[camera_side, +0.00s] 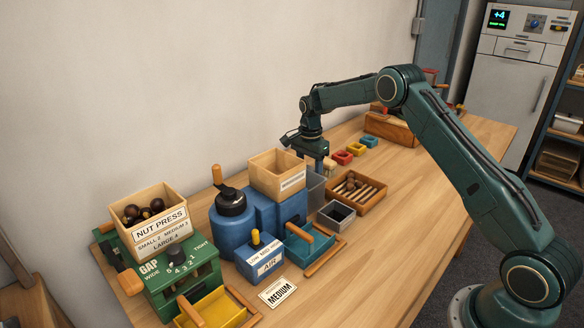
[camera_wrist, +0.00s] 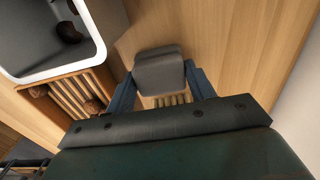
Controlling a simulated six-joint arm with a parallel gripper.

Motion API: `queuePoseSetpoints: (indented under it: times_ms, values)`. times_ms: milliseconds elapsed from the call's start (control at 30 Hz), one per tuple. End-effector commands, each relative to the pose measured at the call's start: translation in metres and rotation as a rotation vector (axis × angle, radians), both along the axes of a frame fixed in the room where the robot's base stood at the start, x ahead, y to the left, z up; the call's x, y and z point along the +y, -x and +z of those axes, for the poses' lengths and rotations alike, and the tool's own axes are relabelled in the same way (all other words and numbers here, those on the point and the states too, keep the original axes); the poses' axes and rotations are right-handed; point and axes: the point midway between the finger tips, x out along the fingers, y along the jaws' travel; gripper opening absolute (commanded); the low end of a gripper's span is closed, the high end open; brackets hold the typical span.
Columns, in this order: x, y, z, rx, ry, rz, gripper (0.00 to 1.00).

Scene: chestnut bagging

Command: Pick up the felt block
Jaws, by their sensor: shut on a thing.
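The felt block (camera_wrist: 160,72) shows in the wrist view as a grey rounded block with pale, slatted material along its near edge. My gripper (camera_wrist: 160,86) is shut on it, with one blue finger against each side. In the side view my gripper (camera_side: 319,165) points down near the wall, behind the wooden tray. A small tan piece shows beside the fingers there; I cannot tell if it is part of the block. Whether the block touches the table is unclear.
Red, yellow and blue pieces (camera_side: 356,149) lie to the right. The right front table is clear.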

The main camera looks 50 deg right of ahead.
Motion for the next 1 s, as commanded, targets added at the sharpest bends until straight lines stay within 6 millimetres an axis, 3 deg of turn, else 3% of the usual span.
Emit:
queuePoseSetpoints:
  times_ms: [267, 467, 1000]
  values:
    - [0.0, 0.0, 0.01, -0.002, 0.0, 0.0, 0.29]
    - [0.0, -0.001, 0.032, -0.004, 0.001, 0.0, 0.29]
    - [0.0, -0.001, 0.146, -0.005, 0.001, 0.0, 0.29]
